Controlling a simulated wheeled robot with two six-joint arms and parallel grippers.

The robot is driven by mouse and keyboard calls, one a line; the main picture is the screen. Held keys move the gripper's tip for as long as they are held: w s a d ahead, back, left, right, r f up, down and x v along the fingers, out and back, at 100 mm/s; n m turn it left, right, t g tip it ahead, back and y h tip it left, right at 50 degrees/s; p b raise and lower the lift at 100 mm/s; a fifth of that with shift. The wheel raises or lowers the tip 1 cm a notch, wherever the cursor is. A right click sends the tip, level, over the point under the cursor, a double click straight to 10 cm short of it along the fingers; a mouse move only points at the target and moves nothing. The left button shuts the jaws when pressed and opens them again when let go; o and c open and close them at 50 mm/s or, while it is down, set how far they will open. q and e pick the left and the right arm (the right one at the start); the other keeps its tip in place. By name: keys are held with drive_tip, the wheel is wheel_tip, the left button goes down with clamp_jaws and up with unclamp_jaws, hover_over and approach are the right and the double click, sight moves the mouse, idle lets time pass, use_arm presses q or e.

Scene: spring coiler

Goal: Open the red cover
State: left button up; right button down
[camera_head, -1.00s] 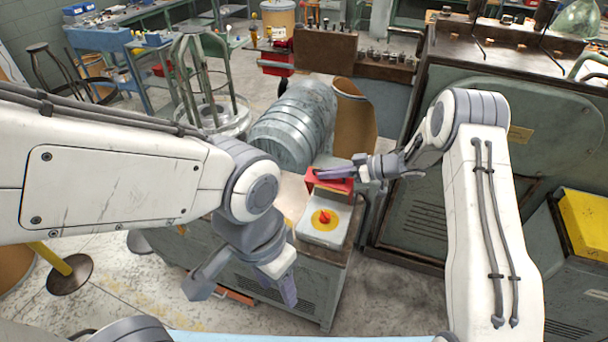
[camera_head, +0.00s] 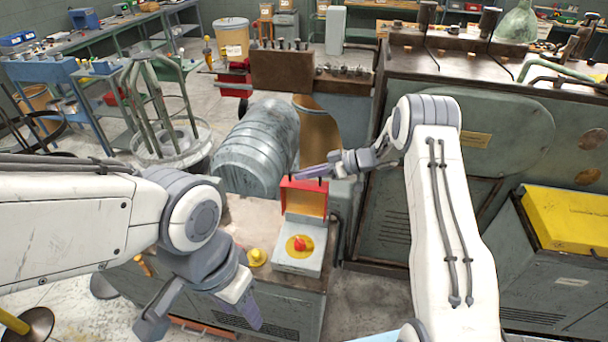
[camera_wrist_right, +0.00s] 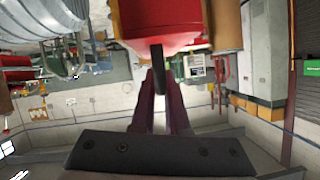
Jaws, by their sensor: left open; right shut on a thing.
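The red cover (camera_head: 303,199) stands raised at the back of a light grey box (camera_head: 298,260), its orange-toned inner face toward me. The red button (camera_head: 300,243) on a yellow disc lies uncovered in front of it. My right gripper (camera_head: 312,173) is at the cover's top edge, shut on a dark tab of it. In the right wrist view the red cover (camera_wrist_right: 165,22) fills the top, and the dark tab sits between the fingertips of my right gripper (camera_wrist_right: 160,75). My left gripper (camera_head: 202,318) is open and empty, low and left of the box.
The box sits on a cabinet top (camera_head: 245,215). A yellow knob (camera_head: 256,257) is left of it. A large grey ribbed cylinder (camera_head: 255,150) lies behind at the left. A big grey-green machine (camera_head: 480,150) stands to the right, with a yellow-topped unit (camera_head: 575,225) nearer.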

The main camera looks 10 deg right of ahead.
drive_tip(key=c, duration=0.9)
unclamp_jaws()
drive_tip(key=shift+d, duration=0.1)
drive_tip(key=shift+s+d+b, duration=0.1)
drive_tip(key=shift+d+b, duration=0.2)
drive_tip(key=shift+d, duration=0.1)
drive_tip(key=b+v, duration=0.3)
drive_tip(key=v, duration=0.6)
drive_tip(key=shift+d+r, duration=0.2)
drive_tip(key=shift+r, duration=0.05)
